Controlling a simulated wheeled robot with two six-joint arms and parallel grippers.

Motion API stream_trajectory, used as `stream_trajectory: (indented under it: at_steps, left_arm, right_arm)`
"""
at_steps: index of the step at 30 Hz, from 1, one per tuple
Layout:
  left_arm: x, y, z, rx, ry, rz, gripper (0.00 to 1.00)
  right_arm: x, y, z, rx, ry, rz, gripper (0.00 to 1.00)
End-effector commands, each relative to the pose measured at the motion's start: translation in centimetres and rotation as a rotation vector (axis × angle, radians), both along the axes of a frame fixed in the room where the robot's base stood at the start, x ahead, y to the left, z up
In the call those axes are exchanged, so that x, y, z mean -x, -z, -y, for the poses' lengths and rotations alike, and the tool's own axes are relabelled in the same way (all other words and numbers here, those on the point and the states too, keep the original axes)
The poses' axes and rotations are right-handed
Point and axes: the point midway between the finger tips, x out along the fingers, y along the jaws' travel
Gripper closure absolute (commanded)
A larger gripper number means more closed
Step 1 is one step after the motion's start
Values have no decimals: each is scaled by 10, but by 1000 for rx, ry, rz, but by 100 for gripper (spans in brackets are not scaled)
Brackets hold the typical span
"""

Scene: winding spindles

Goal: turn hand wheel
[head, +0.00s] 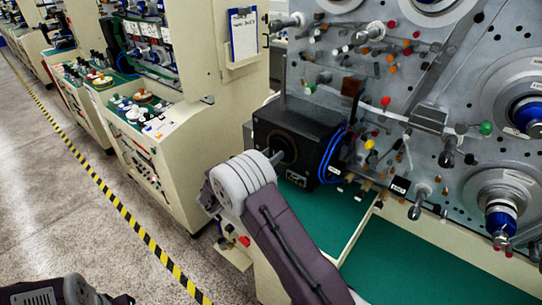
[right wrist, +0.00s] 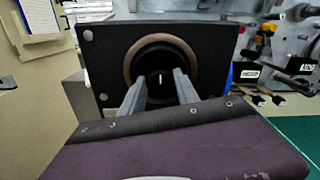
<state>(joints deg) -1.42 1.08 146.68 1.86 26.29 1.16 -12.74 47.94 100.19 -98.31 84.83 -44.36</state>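A black box (head: 310,122) stands on the green bench top, with a round part on its front. In the right wrist view this part is a brown-rimmed ring (right wrist: 134,62) around a dark centre with a small pale slit; it looks like the hand wheel. My right gripper (head: 275,157) is right in front of it. In the right wrist view its two grey fingers (right wrist: 161,76) are apart and point at the dark centre. I cannot tell whether the tips touch it. Part of my left arm shows at the bottom left; its fingers are not visible.
A grey panel (head: 340,75) with spindles, rollers and coloured knobs rises behind and right of the box. Blue cables (head: 331,155) hang at the box's right side. A cream cabinet (head: 190,150) stands to the left. The green bench top (head: 420,262) at lower right is clear.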

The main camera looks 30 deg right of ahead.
Motion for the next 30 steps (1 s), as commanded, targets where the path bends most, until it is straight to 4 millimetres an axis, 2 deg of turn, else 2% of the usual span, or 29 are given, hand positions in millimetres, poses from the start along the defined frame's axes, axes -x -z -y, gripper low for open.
stream_trajectory:
  at_steps: [8,14,30]
  left_arm:
    - [0,5,0,0,0,0,64]
    - [0,23,0,0,0,0,64]
    - [0,102,0,0,0,0,64]
  right_arm:
    - [0,1,0,-9,0,24,100]
    - [0,4,0,-48,1,118,100]
    - [2,7,1,-236,-1,578,100]
